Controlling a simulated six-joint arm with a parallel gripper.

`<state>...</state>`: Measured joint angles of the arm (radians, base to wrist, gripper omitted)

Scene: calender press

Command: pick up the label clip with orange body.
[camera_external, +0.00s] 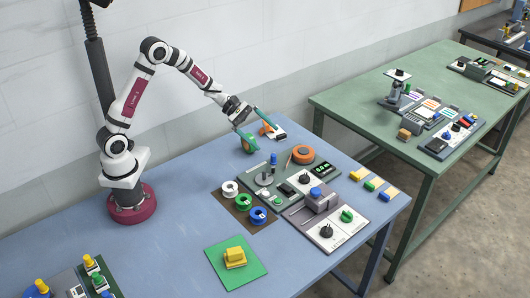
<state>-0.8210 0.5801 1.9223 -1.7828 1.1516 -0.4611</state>
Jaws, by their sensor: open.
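I cannot tell whether the fingers touch anything.
Spools lie on a brown mat (237,201). A yellow block (235,256) sits on a green mat (218,258).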

